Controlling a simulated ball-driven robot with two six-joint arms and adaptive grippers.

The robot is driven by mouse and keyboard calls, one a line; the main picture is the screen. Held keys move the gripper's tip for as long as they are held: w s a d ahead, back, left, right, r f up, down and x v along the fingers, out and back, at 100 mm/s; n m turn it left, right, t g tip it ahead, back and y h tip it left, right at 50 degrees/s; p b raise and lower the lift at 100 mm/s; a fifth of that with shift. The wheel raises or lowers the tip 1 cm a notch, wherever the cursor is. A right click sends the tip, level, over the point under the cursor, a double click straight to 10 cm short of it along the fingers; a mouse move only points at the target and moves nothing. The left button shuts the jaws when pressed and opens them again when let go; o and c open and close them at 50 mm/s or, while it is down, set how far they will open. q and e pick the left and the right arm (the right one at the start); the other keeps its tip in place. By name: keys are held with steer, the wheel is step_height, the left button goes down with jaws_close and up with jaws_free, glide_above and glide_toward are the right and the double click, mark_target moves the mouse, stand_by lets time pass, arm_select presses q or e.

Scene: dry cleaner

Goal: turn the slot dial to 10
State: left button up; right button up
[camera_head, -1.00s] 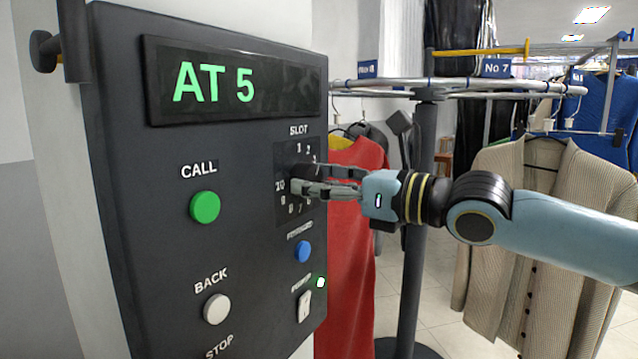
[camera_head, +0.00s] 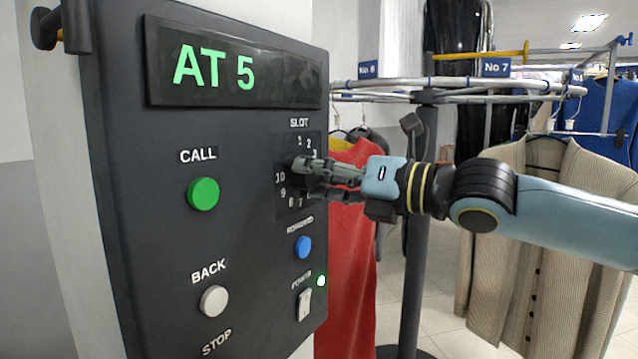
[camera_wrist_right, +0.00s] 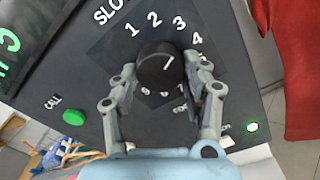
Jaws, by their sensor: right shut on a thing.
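The slot dial is a round black knob with a short white pointer line. It shows in the right wrist view (camera_wrist_right: 158,70), ringed by white numbers. The pointer slants up and right, toward the side of 3 and 4; I cannot tell the exact number. My right gripper (camera_head: 304,178) is at the dial, its two fingers closed on opposite sides of the knob; it also shows in the right wrist view (camera_wrist_right: 166,82). In the head view the fingers mostly hide the knob, with 10, 9 and 7 visible around it. My left gripper is not in view.
The dark control panel (camera_head: 240,265) has a display (camera_head: 235,75) reading "AT 5". A green call button (camera_head: 203,193), white back button (camera_head: 214,300), blue button (camera_head: 303,247) and power switch (camera_head: 304,304) surround the dial. A red garment (camera_head: 350,240) hangs behind the gripper.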

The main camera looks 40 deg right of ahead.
steer(key=shift+d+n+p, duration=0.2)
steer(key=shift+n+p, duration=3.85)
steer(key=shift+n, duration=11.45)
steer(key=o, duration=1.2)
steer(key=shift+r, duration=0.1)
steer(key=shift+c, duration=0.2)
